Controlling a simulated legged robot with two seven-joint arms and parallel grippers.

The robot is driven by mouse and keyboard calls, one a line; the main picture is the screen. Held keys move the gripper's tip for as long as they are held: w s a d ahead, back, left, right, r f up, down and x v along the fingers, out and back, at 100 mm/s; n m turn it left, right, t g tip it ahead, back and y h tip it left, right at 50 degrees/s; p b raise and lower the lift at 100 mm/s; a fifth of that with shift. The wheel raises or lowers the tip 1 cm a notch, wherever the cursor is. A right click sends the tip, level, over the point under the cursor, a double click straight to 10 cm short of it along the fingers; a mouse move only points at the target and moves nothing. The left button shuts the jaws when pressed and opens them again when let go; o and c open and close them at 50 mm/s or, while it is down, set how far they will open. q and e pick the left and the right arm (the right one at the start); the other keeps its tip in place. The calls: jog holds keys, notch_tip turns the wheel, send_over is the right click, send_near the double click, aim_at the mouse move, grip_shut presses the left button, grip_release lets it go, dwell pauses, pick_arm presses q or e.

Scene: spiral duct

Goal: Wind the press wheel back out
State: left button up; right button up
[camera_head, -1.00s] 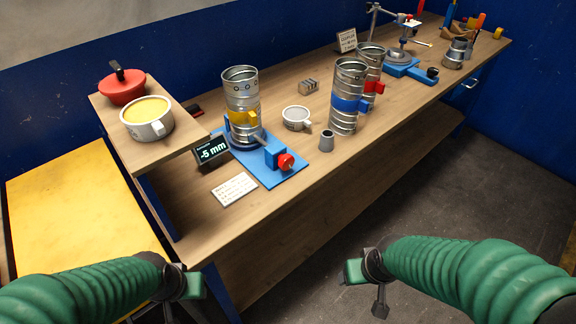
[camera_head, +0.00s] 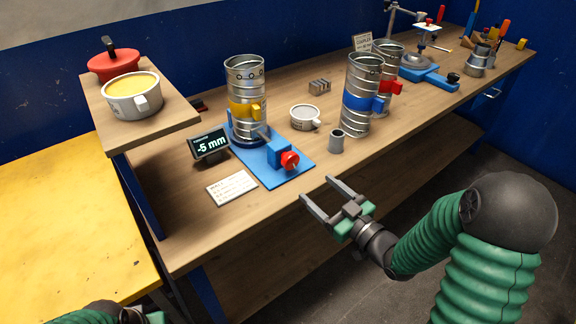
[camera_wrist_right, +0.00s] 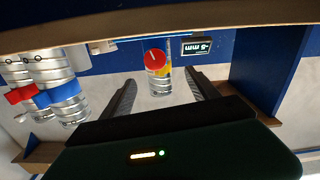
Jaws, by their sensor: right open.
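The red press wheel (camera_head: 290,160) sits on the front of a small blue block on the blue press base (camera_head: 284,176). A ribbed metal duct with a yellow clamp (camera_head: 240,109) stands upright at the back of that base. A display (camera_head: 210,145) beside it reads -5 mm. My right gripper (camera_head: 317,187) is open and empty, just off the bench's front edge, to the lower right of the wheel and apart from it. In the right wrist view the red wheel (camera_wrist_right: 155,59) shows between the open fingers, farther off. My left gripper (camera_head: 140,317) is mostly cut off at the bottom left.
A white card (camera_head: 232,187) lies left of the base. A raised shelf (camera_head: 170,119) with pots is at the left.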

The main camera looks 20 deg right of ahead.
aim_at(293, 163)
jog(key=x, duration=0.8)
jog(key=d+x, duration=0.1)
jog(key=x, duration=0.3)
jog(key=shift+w+f, duration=0.2)
jog(key=shift+f, duration=0.05)
jog(key=shift+w+a, duration=0.1)
jog(key=shift+a, duration=0.15)
jog(key=shift+d, duration=0.35)
jog(key=c, duration=0.7)
jog(key=shift+a, duration=0.1)
jog(key=c, duration=0.7)
